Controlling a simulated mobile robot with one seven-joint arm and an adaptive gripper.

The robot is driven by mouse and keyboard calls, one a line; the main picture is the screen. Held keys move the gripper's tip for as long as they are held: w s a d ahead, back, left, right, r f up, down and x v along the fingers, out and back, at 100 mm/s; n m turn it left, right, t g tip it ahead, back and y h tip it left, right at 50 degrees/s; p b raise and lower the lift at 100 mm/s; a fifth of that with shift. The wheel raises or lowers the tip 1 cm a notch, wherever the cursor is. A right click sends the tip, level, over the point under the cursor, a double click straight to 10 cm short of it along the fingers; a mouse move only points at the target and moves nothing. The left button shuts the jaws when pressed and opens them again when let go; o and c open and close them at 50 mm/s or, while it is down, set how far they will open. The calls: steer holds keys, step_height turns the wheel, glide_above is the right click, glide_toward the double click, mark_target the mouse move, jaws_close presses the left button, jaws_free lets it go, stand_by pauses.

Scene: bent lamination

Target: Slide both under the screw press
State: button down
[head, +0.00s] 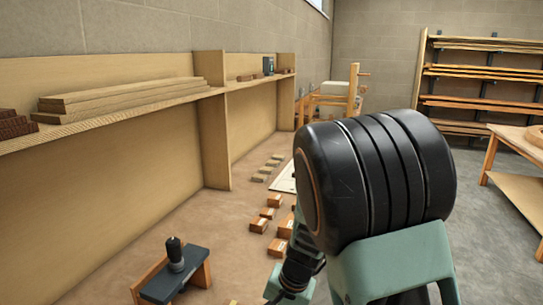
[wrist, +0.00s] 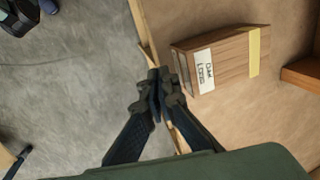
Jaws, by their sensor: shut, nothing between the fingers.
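In the wrist view my gripper (wrist: 160,88) is shut and empty, its fingertips over the bench edge. Just right of the fingertips, apart from them, a layered wood block (wrist: 222,58) lies on the bench. It has a white label with dark lettering and a yellow band near its far end. In the head view my gripper is hidden behind my arm. I cannot tell for sure which thing is the screw press. A dark-topped wooden stand (head: 175,278) with a black knob stands at the bottom left. A wooden frame (head: 352,95) stands at the bench's far end.
Several orange-brown blocks (head: 267,213) and paler pieces (head: 267,170) lie on the bench (head: 130,245). A shelf along the wall holds planks (head: 130,95). A lumber rack (head: 480,75) stands at the back right. Grey floor (wrist: 75,85) lies left of the bench edge.

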steer(key=shift+a, duration=0.1)
steer(key=shift+w+a+p, duration=0.9)
steer(key=shift+w+a, duration=0.15)
steer(key=shift+a, duration=1.85)
steer(key=shift+w+a+p, duration=0.9)
steer(key=shift+w+a, duration=0.2)
steer(key=shift+a, duration=1.8)
steer(key=shift+w+a+p, duration=0.9)
steer(key=shift+w+a, duration=0.15)
steer(key=shift+a, duration=1.85)
steer(key=shift+s+d+b, duration=0.25)
steer(key=shift+d, duration=0.4)
steer(key=shift+s+d+b, duration=0.2)
steer(key=shift+d, duration=0.4)
steer(key=shift+s+d+b, duration=0.25)
steer(key=shift+d, duration=0.4)
steer(key=shift+d+p+v, duration=0.2)
steer(key=shift+p+v, duration=1)
steer(key=shift+v, duration=0.75)
steer(key=shift+d+p+v, duration=0.15)
steer(key=shift+p+v, duration=1)
steer(key=shift+v, duration=0.8)
steer(key=shift+s+d+r, duration=0.15)
steer(key=shift+d+r, duration=0.05)
